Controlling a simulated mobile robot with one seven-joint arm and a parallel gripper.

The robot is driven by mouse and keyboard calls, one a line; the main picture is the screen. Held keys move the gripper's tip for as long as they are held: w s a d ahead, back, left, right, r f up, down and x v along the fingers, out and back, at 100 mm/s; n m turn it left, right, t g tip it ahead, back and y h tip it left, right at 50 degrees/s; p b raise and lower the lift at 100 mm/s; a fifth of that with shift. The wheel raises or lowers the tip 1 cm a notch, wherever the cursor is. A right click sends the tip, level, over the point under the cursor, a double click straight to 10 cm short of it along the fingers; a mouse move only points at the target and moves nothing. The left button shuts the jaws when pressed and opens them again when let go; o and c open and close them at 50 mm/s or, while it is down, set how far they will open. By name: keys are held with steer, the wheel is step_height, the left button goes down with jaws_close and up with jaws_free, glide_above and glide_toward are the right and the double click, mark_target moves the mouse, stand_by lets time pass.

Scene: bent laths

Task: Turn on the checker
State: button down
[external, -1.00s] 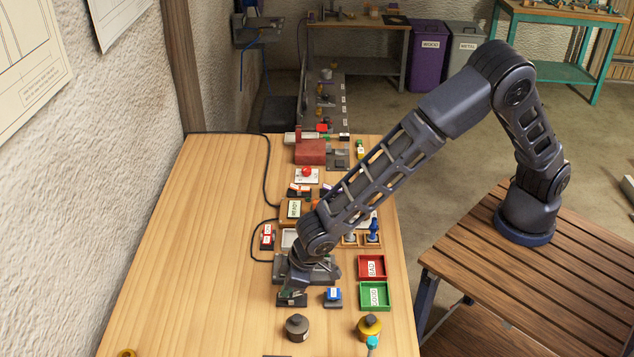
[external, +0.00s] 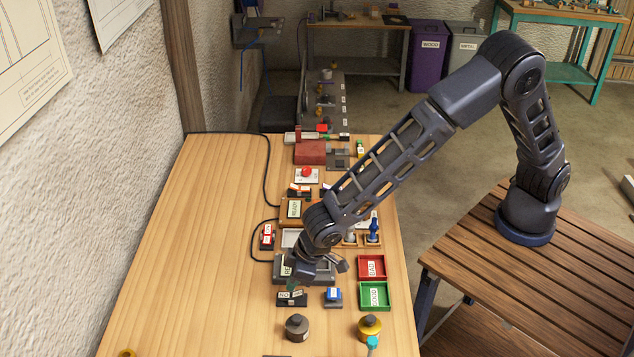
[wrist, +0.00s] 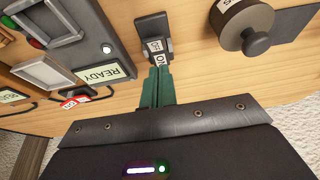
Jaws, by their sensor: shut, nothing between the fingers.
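The checker is a grey box (external: 318,271) on the table in the external view, partly hidden by my arm. In the wrist view the checker (wrist: 82,52) shows a lit READY display (wrist: 102,74), a blank grey window and small red, green and white lights. A black rocker switch (external: 291,299) with ON and OFF labels sits in front of it; it also shows in the wrist view (wrist: 151,33). My gripper (external: 293,286) is shut and empty, its green fingertips (wrist: 158,72) close to the ON end. I cannot tell whether they touch.
A blue-topped block (external: 332,296) stands right of the switch. A grey knobbed pot (external: 297,328) and a yellow one (external: 369,326) stand in front. Red BAD (external: 372,268) and green GOOD (external: 375,296) trays lie to the right. The table's left side is clear.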

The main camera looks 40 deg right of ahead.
mark_target(295, 293)
step_height(295, 293, up, 12)
steer(key=shift+f, duration=0.2)
steer(key=shift+d, duration=0.1)
stand_by(0.5)
steer(key=w+d+r+m, duration=0.1)
steer(key=w+d+r, duration=0.35)
steer(key=d, duration=0.45)
steer(key=w+d+r+m, duration=0.1)
steer(key=w+d+r, duration=0.35)
steer(key=d, duration=0.55)
steer(key=w+d+r+m, duration=0.1)
steer(key=w+d+r, duration=0.35)
steer(key=d, duration=0.45)
steer(key=s+d+r+m+h, duration=0.1)
steer(key=d+r, duration=0.1)
steer(key=d, duration=0.9)
steer(key=d+r+m, duration=0.1)
steer(key=d+r, duration=0.2)
steer(key=d, duration=0.8)
steer(key=s+d+f+m+t+h, duration=0.1)
steer(key=s+d+m, duration=0.3)
steer(key=s+d, duration=1.4)
steer(key=d+f+h, duration=0.1)
steer(key=d, duration=0.3)
steer(key=shift+t, duration=0.3)
